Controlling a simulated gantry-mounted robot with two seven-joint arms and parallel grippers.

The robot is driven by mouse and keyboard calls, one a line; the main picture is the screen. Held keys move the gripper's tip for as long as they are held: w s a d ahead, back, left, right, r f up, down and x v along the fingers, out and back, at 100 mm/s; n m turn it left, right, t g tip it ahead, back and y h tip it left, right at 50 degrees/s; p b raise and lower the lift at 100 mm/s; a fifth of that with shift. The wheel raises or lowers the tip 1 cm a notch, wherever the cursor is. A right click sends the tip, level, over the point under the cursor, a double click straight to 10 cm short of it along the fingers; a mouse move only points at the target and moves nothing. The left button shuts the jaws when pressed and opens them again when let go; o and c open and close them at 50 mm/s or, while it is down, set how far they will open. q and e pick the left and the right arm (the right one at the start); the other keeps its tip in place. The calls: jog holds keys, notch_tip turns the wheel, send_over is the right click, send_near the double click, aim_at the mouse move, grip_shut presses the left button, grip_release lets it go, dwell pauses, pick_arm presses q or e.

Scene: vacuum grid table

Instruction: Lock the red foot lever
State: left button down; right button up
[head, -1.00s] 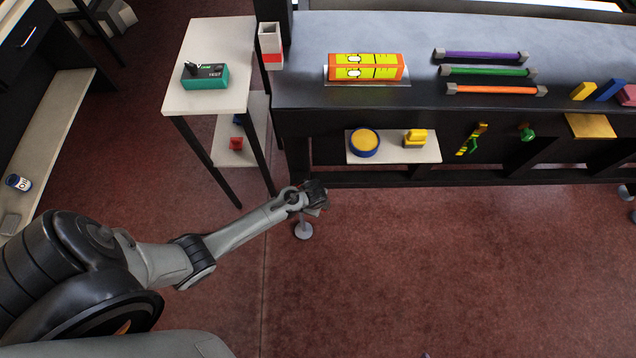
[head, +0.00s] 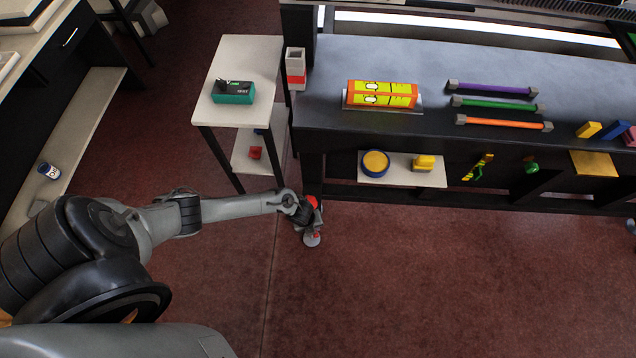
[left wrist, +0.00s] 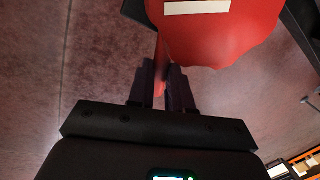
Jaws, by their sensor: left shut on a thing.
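The red foot lever (head: 313,201) shows as a small red patch at the foot of the table's front left leg, partly hidden by my left gripper (head: 308,212). In the left wrist view, a large red body of the lever (left wrist: 225,35) with a white bar fills the top. A thin red edge of it runs down between the two dark fingers of my left gripper (left wrist: 160,88), which is shut on it. Whether the lever is up or down cannot be told. My right gripper is out of view.
The red-brown floor (head: 450,290) in front is clear.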

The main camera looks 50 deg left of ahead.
pick_arm(q)
jog(key=shift+s+a+m+h, duration=0.15)
jog(key=shift+s+a+m, duration=0.3)
jog(key=shift+m, duration=0.45)
jog(key=shift+s+a+m+h, duration=0.15)
jog(key=shift+s+a+m, duration=0.3)
jog(key=shift+m, duration=0.45)
jog(key=shift+s+d, duration=0.1)
jog(key=shift+d, duration=0.05)
jog(key=c, duration=1)
grip_release()
jog(key=shift+c, duration=0.2)
jog(key=p+v, duration=0.4)
jog(key=v, duration=0.6)
jog(key=shift+r, duration=0.4)
